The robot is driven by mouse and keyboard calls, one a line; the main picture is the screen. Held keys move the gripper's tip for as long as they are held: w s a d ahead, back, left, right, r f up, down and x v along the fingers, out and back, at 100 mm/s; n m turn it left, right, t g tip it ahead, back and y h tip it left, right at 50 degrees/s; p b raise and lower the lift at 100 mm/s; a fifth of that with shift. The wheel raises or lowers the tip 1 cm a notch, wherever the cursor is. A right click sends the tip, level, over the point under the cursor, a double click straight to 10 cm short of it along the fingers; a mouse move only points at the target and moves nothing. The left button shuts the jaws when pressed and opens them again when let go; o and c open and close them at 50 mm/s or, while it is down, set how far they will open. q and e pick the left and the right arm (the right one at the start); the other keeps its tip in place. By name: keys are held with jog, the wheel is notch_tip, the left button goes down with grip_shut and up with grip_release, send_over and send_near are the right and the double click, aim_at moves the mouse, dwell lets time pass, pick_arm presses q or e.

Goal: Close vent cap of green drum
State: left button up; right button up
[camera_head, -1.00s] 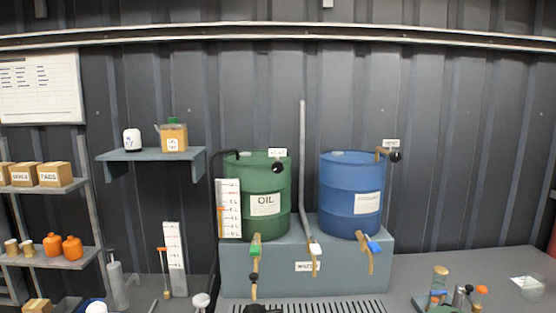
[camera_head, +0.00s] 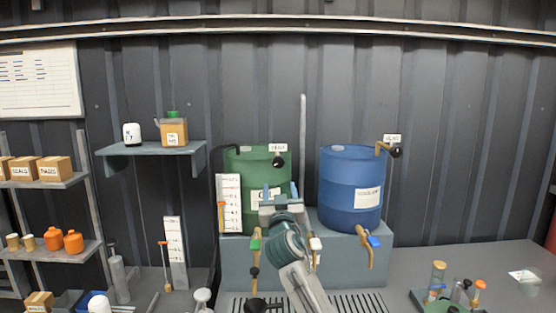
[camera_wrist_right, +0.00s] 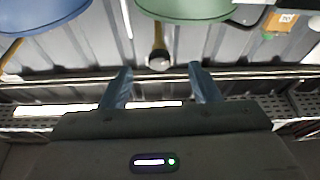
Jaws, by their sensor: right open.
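The green drum (camera_head: 240,170) stands on the grey plinth, left of the blue drum. Its vent cap (camera_head: 278,161) is a black knob near the drum's upper right, below a small white label. I cannot tell whether it is seated. My right gripper (camera_head: 281,192) is open in front of the drum, below the cap, and hides part of the drum's white label. In the right wrist view the open fingers (camera_wrist_right: 162,85) have nothing between them. Beyond them a brass-coloured pipe with a round end (camera_wrist_right: 159,61) hangs beside the green drum (camera_wrist_right: 185,8). My left gripper is out of view.
The blue drum (camera_head: 350,190) has its own brass pipe and black cap. A thin grey upright pipe (camera_head: 302,130) stands between the drums. Taps hang from the plinth (camera_head: 335,268). A wall shelf (camera_head: 150,154) is at left, and a tray of small parts is at lower right.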

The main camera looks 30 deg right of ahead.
aim_at(279, 164)
jog(key=shift+t, duration=0.4)
jog(key=p+x, duration=0.1)
jog(key=x, duration=0.2)
jog(key=r+p+x, duration=0.1)
jog(key=p+x, duration=0.1)
jog(key=x, duration=0.2)
jog(key=s+r+p+x, duration=0.1)
jog(key=p+x, duration=0.1)
jog(key=x, duration=0.2)
jog(key=shift+w+r, duration=0.15)
jog(key=shift+w+d+r, duration=0.1)
jog(key=shift+w+d, duration=0.15)
jog(key=shift+w, duration=0.2)
